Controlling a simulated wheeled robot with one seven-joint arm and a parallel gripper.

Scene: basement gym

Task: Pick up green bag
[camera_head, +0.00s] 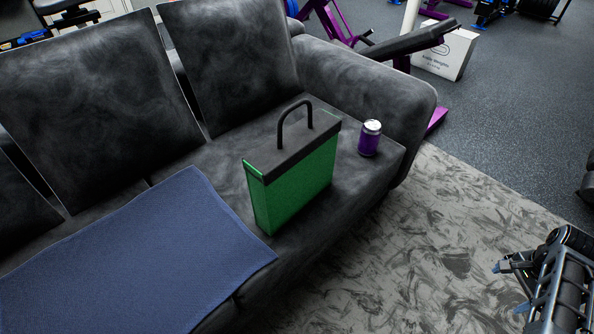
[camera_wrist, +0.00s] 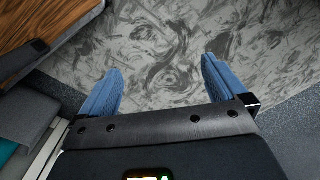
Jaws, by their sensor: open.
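The green bag (camera_head: 297,185) stands upright on the dark sofa seat. It is boxy, with a black top band and an arched black handle (camera_head: 295,122) standing up. My gripper (camera_head: 508,287) is at the lower right of the head view, over the floor, well apart from the bag. In the wrist view my gripper (camera_wrist: 160,85) shows two blue fingers spread wide with only patterned carpet between them. The bag is not in the wrist view.
A purple can (camera_head: 369,140) stands on the seat just right of the bag. A blue towel (camera_head: 130,265) lies to the left on the sofa (camera_head: 340,215). Patterned carpet (camera_head: 440,235) in front is clear. A white box (camera_head: 446,55) and gym equipment stand behind. A wooden piece (camera_wrist: 45,35) shows in the wrist view.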

